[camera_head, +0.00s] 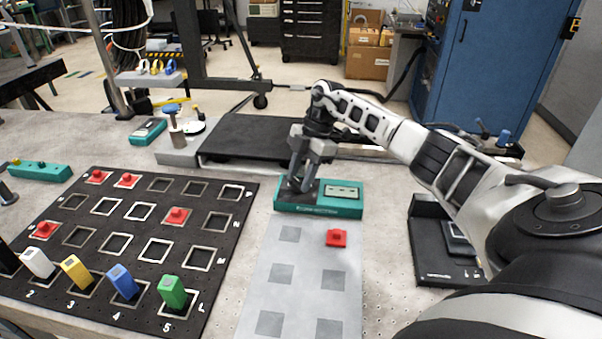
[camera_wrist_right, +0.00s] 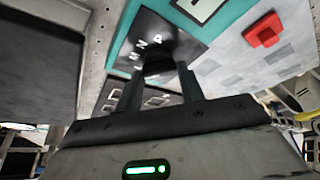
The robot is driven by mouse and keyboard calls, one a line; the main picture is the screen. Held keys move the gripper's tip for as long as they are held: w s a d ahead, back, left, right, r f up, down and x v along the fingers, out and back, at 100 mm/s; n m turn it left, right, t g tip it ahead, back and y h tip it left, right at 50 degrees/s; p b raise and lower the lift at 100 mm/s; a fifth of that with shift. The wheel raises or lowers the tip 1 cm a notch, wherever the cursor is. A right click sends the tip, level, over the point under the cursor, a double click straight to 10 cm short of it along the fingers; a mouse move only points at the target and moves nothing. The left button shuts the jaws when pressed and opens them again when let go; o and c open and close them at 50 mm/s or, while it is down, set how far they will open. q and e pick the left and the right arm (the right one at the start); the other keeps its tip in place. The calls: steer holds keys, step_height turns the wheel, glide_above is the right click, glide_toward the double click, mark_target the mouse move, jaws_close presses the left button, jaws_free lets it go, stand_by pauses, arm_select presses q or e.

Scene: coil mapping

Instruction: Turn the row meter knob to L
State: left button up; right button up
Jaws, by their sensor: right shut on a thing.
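The row meter (camera_head: 318,209) is a teal box with a pale display on its right half, standing behind the grey plate. My right gripper (camera_head: 301,184) is over its left half and shut on the row meter knob. The knob is hidden by the gripper in the head view. In the right wrist view the dark knob (camera_wrist_right: 159,66) sits between the two fingers of my right gripper (camera_wrist_right: 160,82). White letters on the dark dial (camera_wrist_right: 182,40) include P, N and M, with a partly covered mark below them. The knob's pointer is not clear. My left gripper is not in view.
A black board (camera_head: 139,212) with square sockets lies at left, holding several red pieces and coloured blocks along its front. A grey plate (camera_head: 300,262) with a red piece (camera_head: 337,238) lies in front of the meter. A black device (camera_head: 432,255) stands at right.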

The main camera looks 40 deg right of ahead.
steer(key=shift+w+d+r+n+g+b, duration=0.1)
steer(key=shift+n+g+b, duration=0.3)
steer(key=shift+n, duration=1.1)
steer(key=o, duration=1)
steer(key=v, duration=1.5)
steer(key=shift+w+r, duration=0.2)
steer(key=shift+r, duration=0.2)
steer(key=shift+d+f, duration=0.1)
steer(key=shift+d, duration=0.05)
